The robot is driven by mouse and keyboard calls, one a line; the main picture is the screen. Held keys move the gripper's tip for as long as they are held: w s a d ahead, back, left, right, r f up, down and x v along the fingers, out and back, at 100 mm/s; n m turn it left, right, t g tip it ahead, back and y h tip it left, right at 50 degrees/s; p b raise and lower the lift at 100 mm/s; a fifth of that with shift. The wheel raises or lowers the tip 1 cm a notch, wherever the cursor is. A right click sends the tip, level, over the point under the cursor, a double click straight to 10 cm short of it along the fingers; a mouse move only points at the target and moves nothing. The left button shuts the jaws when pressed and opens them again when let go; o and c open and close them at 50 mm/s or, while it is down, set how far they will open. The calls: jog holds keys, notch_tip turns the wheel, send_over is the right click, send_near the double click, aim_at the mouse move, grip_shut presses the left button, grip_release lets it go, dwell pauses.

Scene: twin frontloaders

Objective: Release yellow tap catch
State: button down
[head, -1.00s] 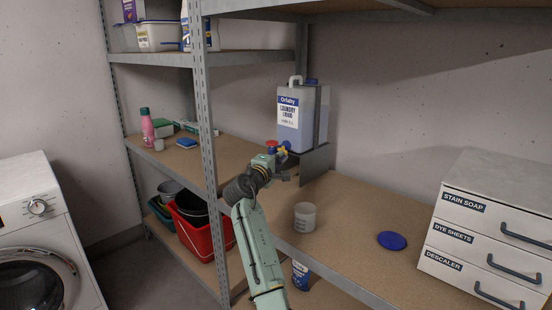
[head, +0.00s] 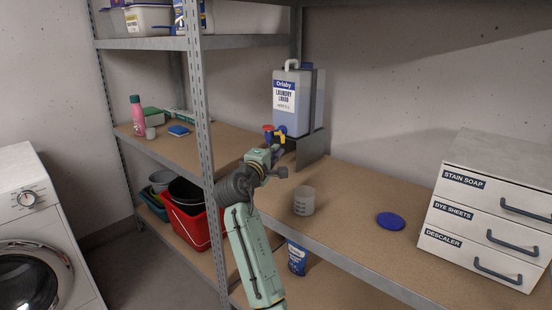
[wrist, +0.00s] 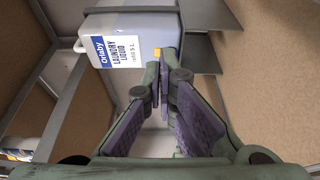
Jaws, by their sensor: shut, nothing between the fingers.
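The laundry liquid container (head: 286,96) stands on a raised metal bracket on the middle shelf. At its lower front is a tap with a red part (head: 268,129), a blue part (head: 281,131) and a small yellow catch (head: 280,138). My gripper (head: 278,150) is just below and in front of the tap. In the wrist view its fingers (wrist: 168,60) are shut and empty, with the tips close to the yellow catch (wrist: 157,52). I cannot tell whether they touch it. The fingers hide most of the tap there.
A grey cup (head: 304,201) and a blue lid (head: 391,221) are on the shelf to the right. A labelled drawer unit (head: 488,205) stands at the far right. A shelf upright (head: 199,110) rises left of my arm. The metal bracket (head: 310,150) borders the tap.

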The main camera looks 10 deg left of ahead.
jog(key=shift+s+d, duration=0.65)
jog(key=shift+s, duration=0.1)
